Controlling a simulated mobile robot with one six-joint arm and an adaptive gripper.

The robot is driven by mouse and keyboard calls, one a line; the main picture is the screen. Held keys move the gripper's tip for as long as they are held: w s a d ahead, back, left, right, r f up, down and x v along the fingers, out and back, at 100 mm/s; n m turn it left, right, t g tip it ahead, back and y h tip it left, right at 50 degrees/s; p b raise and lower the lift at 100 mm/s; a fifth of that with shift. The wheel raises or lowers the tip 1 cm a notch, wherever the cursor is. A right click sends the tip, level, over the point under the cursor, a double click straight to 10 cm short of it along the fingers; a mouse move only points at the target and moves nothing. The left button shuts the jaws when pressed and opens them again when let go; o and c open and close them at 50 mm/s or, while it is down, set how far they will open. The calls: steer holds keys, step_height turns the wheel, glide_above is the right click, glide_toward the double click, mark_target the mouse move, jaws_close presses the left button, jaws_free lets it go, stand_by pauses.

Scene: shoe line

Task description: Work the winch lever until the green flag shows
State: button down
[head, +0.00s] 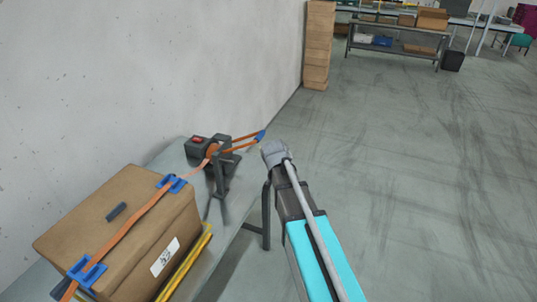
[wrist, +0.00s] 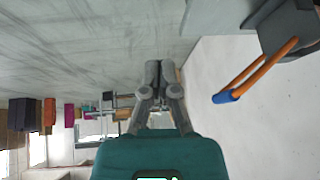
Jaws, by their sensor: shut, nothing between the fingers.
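The winch (head: 220,165) is a dark grey frame on the table beside the strapped box. Its orange lever (head: 240,140) has a blue grip (head: 261,136) and sticks out to the right, over the table's edge. A small red patch (head: 198,139) shows on the dark block behind the winch; no green shows there. In the wrist view my gripper (wrist: 159,66) is shut and empty. The blue grip (wrist: 227,97) is to its right there, apart from it, with the winch (wrist: 290,28) at the upper right. In the head view my wrist hides the fingers.
A brown box (head: 120,225) with an orange strap and blue corner guards fills the table's near end. The wall (head: 130,70) runs close behind the table (head: 235,215). Open floor (head: 410,150) lies to the right. A stack of boxes (head: 318,45) stands farther back.

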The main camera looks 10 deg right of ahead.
steer(key=s+a+f+n+g+y, duration=0.1)
steer(key=s+n+g, duration=0.2)
steer(key=s, duration=0.8)
steer(key=s+a+f+n+g+y, duration=0.1)
steer(key=s+f+n+g, duration=0.1)
steer(key=s, duration=1)
steer(key=shift+a+n+g, duration=0.2)
steer(key=shift+n+g, duration=0.2)
steer(key=shift+g, duration=0.2)
steer(key=shift+s, duration=0.1)
